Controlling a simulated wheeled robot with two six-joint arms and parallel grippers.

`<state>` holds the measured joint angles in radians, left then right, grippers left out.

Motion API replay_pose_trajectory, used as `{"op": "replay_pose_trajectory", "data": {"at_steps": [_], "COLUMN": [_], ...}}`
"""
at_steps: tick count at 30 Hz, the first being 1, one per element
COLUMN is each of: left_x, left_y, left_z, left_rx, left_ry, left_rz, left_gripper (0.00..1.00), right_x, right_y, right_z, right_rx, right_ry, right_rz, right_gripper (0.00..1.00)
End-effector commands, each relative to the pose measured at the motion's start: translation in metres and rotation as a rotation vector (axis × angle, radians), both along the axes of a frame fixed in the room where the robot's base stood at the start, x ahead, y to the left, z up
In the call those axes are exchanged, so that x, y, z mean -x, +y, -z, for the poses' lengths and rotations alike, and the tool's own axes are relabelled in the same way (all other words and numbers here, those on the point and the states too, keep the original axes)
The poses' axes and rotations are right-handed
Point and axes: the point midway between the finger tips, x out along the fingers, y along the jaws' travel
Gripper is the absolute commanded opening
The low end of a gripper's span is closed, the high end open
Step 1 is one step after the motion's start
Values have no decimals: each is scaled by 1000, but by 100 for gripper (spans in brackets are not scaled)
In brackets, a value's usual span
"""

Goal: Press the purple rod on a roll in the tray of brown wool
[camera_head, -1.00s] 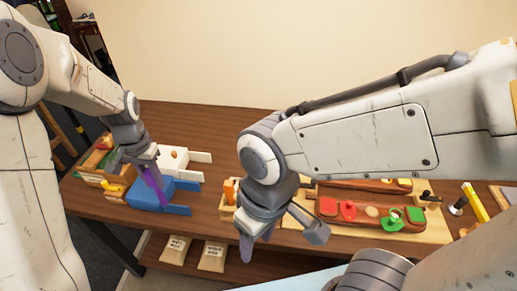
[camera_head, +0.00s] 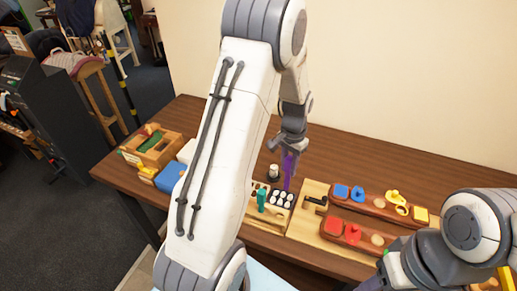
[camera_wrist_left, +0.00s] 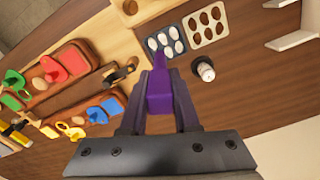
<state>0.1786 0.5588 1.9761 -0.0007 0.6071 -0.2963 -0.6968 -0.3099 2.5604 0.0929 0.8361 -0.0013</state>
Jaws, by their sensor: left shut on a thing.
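My left gripper (camera_head: 292,138) is shut on the purple rod (camera_head: 289,166), which hangs down over the dark tray of white rolls (camera_head: 283,199). In the left wrist view the rod (camera_wrist_left: 159,88) sits between the fingers of my left gripper (camera_wrist_left: 160,104). Its far end overlaps the near edge of the dark tray (camera_wrist_left: 153,52); I cannot tell whether it touches a roll. The beige tray with several brown rolls (camera_wrist_left: 206,25) lies beside the dark tray, apart from the rod. My right arm is at the lower right in the head view; its jaws are not clear.
A white-topped knob (camera_wrist_left: 204,70) stands beside the trays. A green peg (camera_head: 262,199) stands in front of them. Wooden boards with coloured pieces (camera_head: 372,203) lie to the right. A blue block (camera_head: 170,176) and a wooden box (camera_head: 158,147) stand at the left.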

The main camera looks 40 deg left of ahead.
Motion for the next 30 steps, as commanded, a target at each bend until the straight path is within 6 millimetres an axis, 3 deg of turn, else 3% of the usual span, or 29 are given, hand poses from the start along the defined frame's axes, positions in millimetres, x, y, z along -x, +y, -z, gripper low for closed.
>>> {"op": "replay_pose_trajectory", "data": {"at_steps": [1, 3, 7, 12, 17, 30], "left_x": [4, 10, 24, 39, 42, 41], "left_y": [24, 53, 96, 127, 133, 131], "left_z": [-15, -13, -7, 1, 9, 47], "left_rx": [2, 2, 2, 1, 0, 1], "left_ry": [8, 7, 5, 2, -1, 0], "left_rz": [-63, -136, -252, -340, -358, -354], "left_gripper": [0, 0, 0, 0, 0, 0], "right_x": [0, 0, 0, 0, 0, 0], "right_y": [0, 0, 0, 0, 0, 0], "right_z": [-32, -51, -79, -95, -93, -64], "right_rx": [-1, -1, -1, -1, 0, 0], "right_ry": [-1, -1, -1, -1, 0, -1], "right_rz": [-1, -2, -4, -5, -5, -7], "right_gripper": [53, 53, 53, 53, 53, 53]}}
